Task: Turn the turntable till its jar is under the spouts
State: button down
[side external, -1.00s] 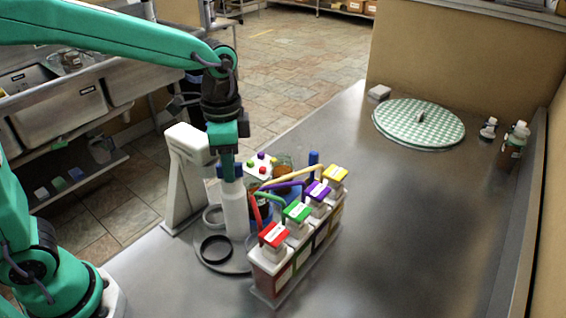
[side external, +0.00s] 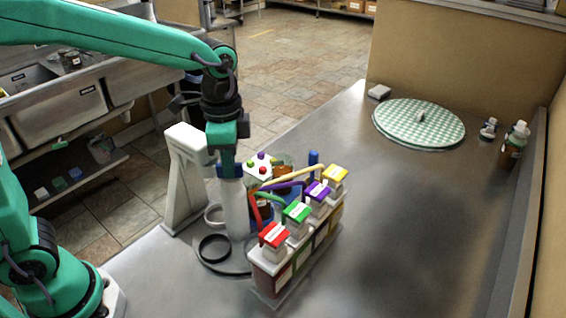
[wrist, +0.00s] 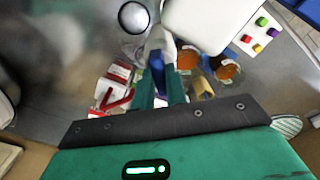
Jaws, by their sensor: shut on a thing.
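The grey turntable (side external: 226,268) lies on the bench with round ring seats; one dark ring seat in front is empty. A white post with a blue top (side external: 233,208) rises from the turntable area. My gripper (side external: 229,172) is shut on the blue top, which shows between the fingers (wrist: 158,85) in the wrist view. Two jars with brown contents, one nearer (wrist: 187,58) and one farther right (wrist: 228,69), show in the wrist view. In the side view they are partly hidden behind the post and spouts. The red spout (side external: 256,208) and yellow spout (side external: 292,177) curve towards the turntable.
A row of pump bottles with red (side external: 275,235), green, purple and yellow tops stands close on the right. A white stand (side external: 186,180) with a coloured-button box (side external: 262,167) is at the left and behind. A checked round mat (side external: 420,123) lies far right; the bench between is clear.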

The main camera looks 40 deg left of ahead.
jog(key=shift+m, duration=2.2)
jog(key=shift+r+m, duration=0.1)
jog(key=shift+m, duration=6.3)
jog(key=c, duration=1.4)
grip_release()
jog(key=shift+c, duration=0.2)
